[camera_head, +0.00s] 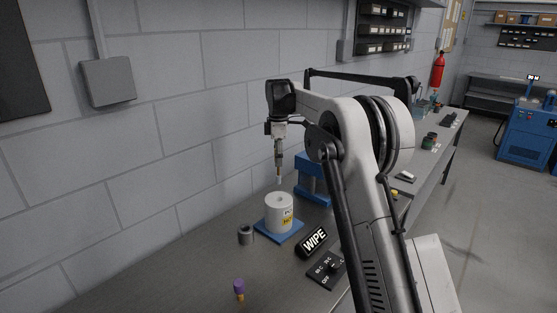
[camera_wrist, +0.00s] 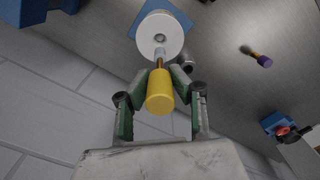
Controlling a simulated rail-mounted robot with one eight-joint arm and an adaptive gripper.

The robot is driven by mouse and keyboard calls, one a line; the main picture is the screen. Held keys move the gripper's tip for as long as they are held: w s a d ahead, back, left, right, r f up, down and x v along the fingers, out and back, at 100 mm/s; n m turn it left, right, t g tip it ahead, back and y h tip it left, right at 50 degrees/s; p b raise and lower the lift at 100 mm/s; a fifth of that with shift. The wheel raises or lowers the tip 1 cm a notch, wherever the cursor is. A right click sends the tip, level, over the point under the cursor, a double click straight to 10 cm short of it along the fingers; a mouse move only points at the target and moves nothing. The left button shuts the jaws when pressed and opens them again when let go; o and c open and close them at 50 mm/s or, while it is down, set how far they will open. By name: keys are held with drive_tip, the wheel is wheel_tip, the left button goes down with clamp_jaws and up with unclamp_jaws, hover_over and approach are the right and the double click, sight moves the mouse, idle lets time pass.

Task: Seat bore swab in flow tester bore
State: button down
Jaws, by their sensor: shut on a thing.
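My gripper (camera_head: 279,148) points down above the flow tester and is shut on the bore swab. The swab's pale tip (camera_head: 280,179) hangs a little above the tester's top, apart from it. In the wrist view my gripper (camera_wrist: 161,76) holds the bore swab's yellow handle (camera_wrist: 160,98) between its green-padded fingers, with the swab tip pointing toward the bore. The flow tester (camera_head: 271,219) is a white cylinder with yellow labels and a round bore in its top, upright on a blue base. It also shows in the wrist view (camera_wrist: 173,28), its dark bore partly visible beyond the tip.
A small grey hollow cylinder (camera_head: 245,236) stands left of the tester. A purple-capped item (camera_head: 239,288) stands in front. A blue fixture (camera_head: 312,178) is behind, near the wall.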

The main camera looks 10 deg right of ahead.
sight(279, 175)
drive_tip(key=shift+f+b, duration=1.75)
drive_tip(key=shift+f, duration=1.2)
drive_tip(key=shift+f+b, duration=1.45)
drive_tip(key=shift+f, duration=0.65)
idle(0.8)
drive_tip(key=c, duration=1.5)
unclamp_jaws()
drive_tip(key=shift+o, duration=0.2)
drive_tip(key=shift+r, duration=0.1)
